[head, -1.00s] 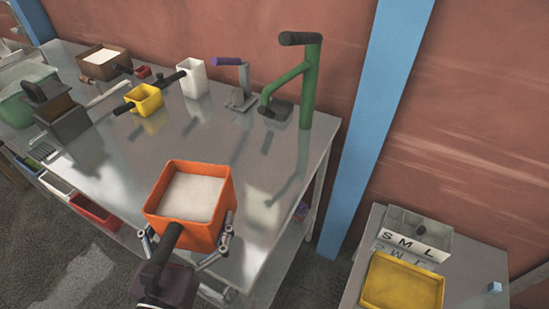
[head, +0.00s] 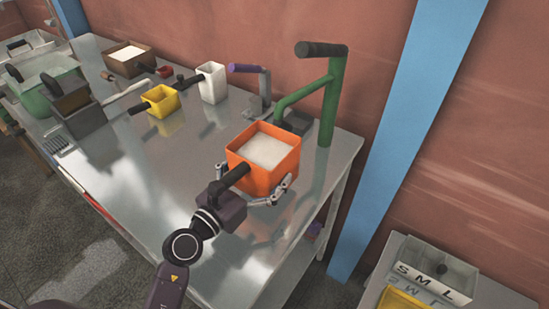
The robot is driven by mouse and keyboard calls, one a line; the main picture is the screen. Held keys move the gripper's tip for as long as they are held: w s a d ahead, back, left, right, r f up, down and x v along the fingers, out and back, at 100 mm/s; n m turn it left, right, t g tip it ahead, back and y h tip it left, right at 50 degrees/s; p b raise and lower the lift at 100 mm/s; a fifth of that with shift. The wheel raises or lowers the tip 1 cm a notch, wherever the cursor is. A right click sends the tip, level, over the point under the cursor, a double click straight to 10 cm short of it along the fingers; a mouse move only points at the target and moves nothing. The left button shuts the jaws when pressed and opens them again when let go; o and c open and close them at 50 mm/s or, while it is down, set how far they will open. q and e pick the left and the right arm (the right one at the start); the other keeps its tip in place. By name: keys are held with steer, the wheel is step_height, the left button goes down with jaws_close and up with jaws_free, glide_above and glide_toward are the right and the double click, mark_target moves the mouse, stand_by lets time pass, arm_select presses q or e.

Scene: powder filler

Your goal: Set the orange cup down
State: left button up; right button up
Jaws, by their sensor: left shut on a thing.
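The orange cup (head: 276,180) is a square, open-topped container with a black handle, filled with white powder (head: 268,150). It is upright over the right part of the metal table (head: 170,215). My left gripper (head: 270,194) is shut on the orange cup, with its fingers around the lower sides and the handle above my wrist. Whether the cup's base touches the table is hidden by the gripper. My right gripper is not in view.
A green stand with a black grip (head: 327,100) rises just behind the cup, with a purple-handled press (head: 262,85) beside it. A white cup (head: 212,84) and a yellow cup (head: 162,101) stand further back left. The table's front middle is clear.

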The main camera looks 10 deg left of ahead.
mark_target(279, 160)
arm_select(q)
steer(key=x, duration=0.3)
steer(key=shift+w, duration=0.15)
steer(key=shift+w+d, duration=0.3)
steer(key=shift+w, duration=0.3)
steer(key=f, duration=0.2)
steer(key=f+b, duration=0.1)
steer(key=shift+w+d+f, duration=0.1)
steer(key=shift+w+f, duration=0.05)
steer(key=shift+w, duration=0.1)
steer(key=shift+f, duration=0.15)
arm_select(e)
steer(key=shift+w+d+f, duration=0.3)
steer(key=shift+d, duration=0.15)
arm_select(q)
steer(key=shift+f, duration=0.1)
steer(key=o, duration=1)
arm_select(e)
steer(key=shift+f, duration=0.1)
